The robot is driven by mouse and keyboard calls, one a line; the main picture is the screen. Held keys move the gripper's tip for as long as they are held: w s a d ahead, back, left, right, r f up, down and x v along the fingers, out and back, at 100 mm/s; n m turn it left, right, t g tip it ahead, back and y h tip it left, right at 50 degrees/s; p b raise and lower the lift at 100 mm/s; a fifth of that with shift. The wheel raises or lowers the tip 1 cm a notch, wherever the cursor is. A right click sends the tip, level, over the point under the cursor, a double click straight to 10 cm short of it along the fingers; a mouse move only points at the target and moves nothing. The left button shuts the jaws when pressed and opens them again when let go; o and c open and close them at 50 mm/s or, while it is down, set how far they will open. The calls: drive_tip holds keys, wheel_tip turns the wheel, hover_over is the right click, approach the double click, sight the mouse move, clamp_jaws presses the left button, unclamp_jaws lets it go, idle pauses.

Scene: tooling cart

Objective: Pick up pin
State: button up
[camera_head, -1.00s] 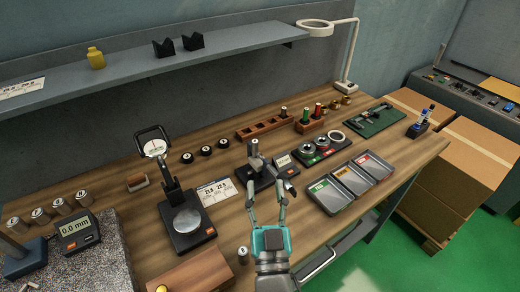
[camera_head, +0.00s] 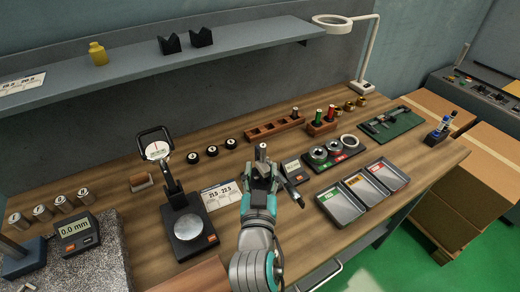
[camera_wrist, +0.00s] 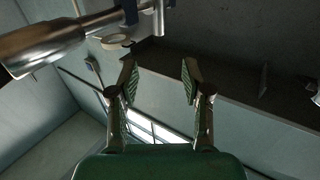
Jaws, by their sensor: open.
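My gripper (camera_head: 262,173) is over the middle of the bench, in front of the small measuring stand, and hides most of that stand. In the wrist view my gripper (camera_wrist: 160,78) is open, with nothing between its fingers. Several short metal pins (camera_head: 63,204) stand in a row at the far left of the bench. Another metal pin (camera_head: 295,112) stands in the long wooden rack (camera_head: 262,133). Which one is the task's pin I cannot tell. A shiny metal barrel (camera_wrist: 45,45), part of an instrument, is close at upper left in the wrist view.
A dial gauge stand (camera_head: 173,200) is left of my gripper. A small digital display (camera_head: 292,170), ring gauges on a black mat and three grey trays (camera_head: 343,209) are on the right. A shelf (camera_head: 130,75) and a ring lamp (camera_head: 333,22) overhang the back.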

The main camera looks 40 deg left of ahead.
sight(263, 148)
drive_tip(key=shift+f+x, duration=0.15)
drive_tip(key=shift+x, duration=1.55)
drive_tip(key=shift+f+x, duration=0.2)
drive_tip(key=shift+x, duration=1.55)
drive_tip(key=shift+f+x, duration=0.15)
drive_tip(key=shift+x, duration=1.55)
clamp_jaws()
